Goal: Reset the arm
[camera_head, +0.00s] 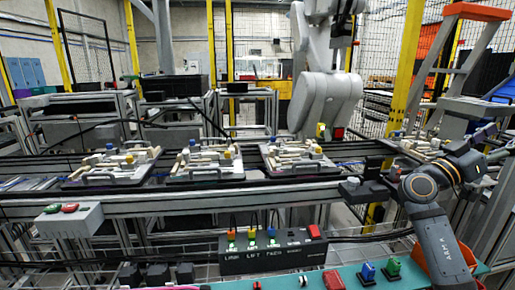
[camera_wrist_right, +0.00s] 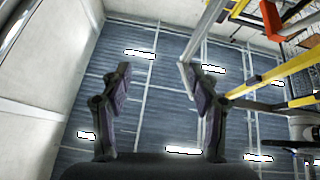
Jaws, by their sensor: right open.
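My right arm rises at the right of the head view, bent at a black joint. I cannot make out its fingertips there. In the right wrist view my right gripper (camera_wrist_right: 157,72) is open, its two dark fingers well apart with nothing between them. It points up toward the ceiling (camera_wrist_right: 165,55) and its lamps. My left arm and left gripper are not in view.
Pallet fixtures (camera_head: 207,176) with pale parts stand on the conveyor rail (camera_head: 150,208). A labelled switch box (camera_head: 272,250), a grey button box (camera_head: 68,219) and a teal surface (camera_head: 345,279) with small coloured items lie in front. An orange-topped ladder (camera_head: 477,12) stands at right.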

